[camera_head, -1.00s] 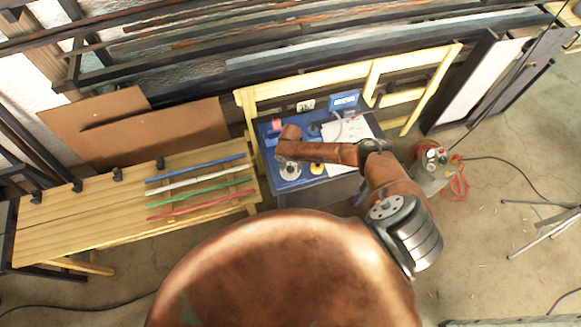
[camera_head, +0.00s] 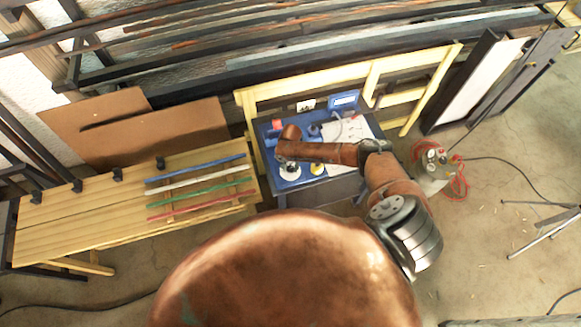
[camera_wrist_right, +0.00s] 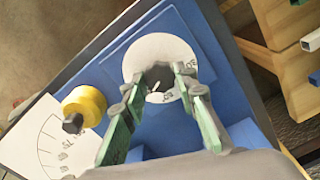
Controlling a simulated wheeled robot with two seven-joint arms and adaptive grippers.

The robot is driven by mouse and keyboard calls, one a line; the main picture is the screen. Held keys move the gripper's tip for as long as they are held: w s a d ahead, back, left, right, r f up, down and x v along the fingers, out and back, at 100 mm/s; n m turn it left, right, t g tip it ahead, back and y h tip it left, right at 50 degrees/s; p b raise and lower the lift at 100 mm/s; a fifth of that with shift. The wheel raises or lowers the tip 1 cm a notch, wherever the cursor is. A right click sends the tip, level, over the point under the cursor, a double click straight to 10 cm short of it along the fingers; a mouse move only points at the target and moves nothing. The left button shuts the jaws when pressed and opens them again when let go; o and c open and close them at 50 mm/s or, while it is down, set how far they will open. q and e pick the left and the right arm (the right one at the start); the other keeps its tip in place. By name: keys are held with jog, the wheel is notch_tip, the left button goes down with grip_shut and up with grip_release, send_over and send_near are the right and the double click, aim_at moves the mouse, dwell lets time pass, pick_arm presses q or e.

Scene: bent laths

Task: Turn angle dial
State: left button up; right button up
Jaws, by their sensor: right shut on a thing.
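The angle dial is a white disc (camera_wrist_right: 148,48) with printed numbers and a dark knob (camera_wrist_right: 158,76) at its centre, set on a blue panel in the right wrist view. My right gripper (camera_wrist_right: 158,86) has its green-sided fingers on both sides of the knob and is shut on it. In the head view the dial (camera_head: 290,173) shows at the left front of the blue bench, under my right wrist; the fingers are mostly hidden there. My left gripper is out of view.
A blue display box (camera_head: 345,99) stands at the bench's back. A wooden table (camera_head: 90,215) with coloured laths (camera_head: 205,187) is to the left.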

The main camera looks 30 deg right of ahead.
jog(key=n, duration=0.3)
jog(key=shift+p, duration=0.3)
jog(key=n, duration=0.3)
jog(key=shift+s+n, duration=0.1)
jog(key=shift+n, duration=0.3)
jog(key=n, duration=1.2)
jog(key=shift+n, duration=0.4)
jog(key=n+b, duration=0.1)
jog(key=n, duration=0.2)
jog(key=shift+n, duration=0.3)
jog(key=shift+n+b, duration=0.35)
jog(key=shift+n, duration=1.35)
